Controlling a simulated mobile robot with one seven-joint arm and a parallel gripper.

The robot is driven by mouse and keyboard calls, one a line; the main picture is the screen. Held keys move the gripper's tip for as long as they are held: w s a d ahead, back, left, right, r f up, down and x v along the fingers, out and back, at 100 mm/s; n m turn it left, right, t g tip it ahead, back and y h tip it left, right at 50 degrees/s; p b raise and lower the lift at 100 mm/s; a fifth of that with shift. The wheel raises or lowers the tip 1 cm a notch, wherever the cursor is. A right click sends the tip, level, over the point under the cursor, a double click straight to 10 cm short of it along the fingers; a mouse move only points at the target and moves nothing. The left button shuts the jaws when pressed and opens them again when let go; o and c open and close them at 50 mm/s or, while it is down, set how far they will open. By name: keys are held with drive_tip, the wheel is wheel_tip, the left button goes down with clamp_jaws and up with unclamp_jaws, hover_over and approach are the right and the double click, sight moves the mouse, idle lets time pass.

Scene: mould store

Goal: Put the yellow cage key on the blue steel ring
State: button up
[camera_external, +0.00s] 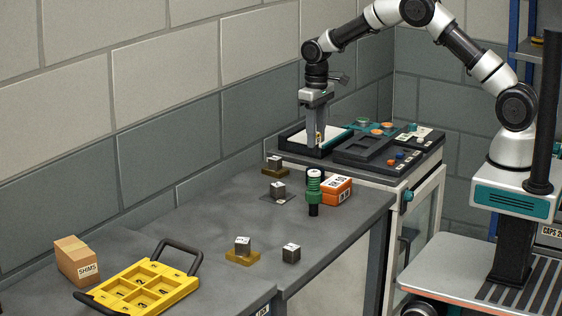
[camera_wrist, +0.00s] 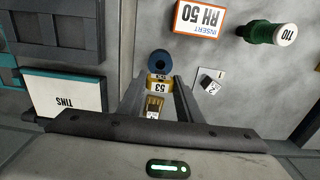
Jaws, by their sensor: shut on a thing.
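The yellow cage key (camera_wrist: 158,86), marked 53, is between the two fingers of my gripper (camera_wrist: 159,80) in the wrist view. My gripper (camera_external: 318,145) is shut on it, and a bit of yellow shows between the fingers in the external view. My gripper hangs pointing down, above the far end of the bench. The blue steel ring (camera_wrist: 160,63) shows as a dark blue round shape just past the fingertips, apparently on the bench below.
An orange-and-white box (camera_external: 337,190) stands by the ring and green bottle. Small marked blocks stand nearby, one on a brass plate (camera_external: 275,171), one on a grey plate (camera_external: 270,196). A cabinet (camera_external: 400,176) with trays adjoins the bench. A yellow rack (camera_external: 150,285) is at front left.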

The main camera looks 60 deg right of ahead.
sight(316, 153)
drive_tip(key=shift+f, duration=2.6)
drive_tip(key=o, duration=1)
drive_tip(key=shift+o, duration=0.2)
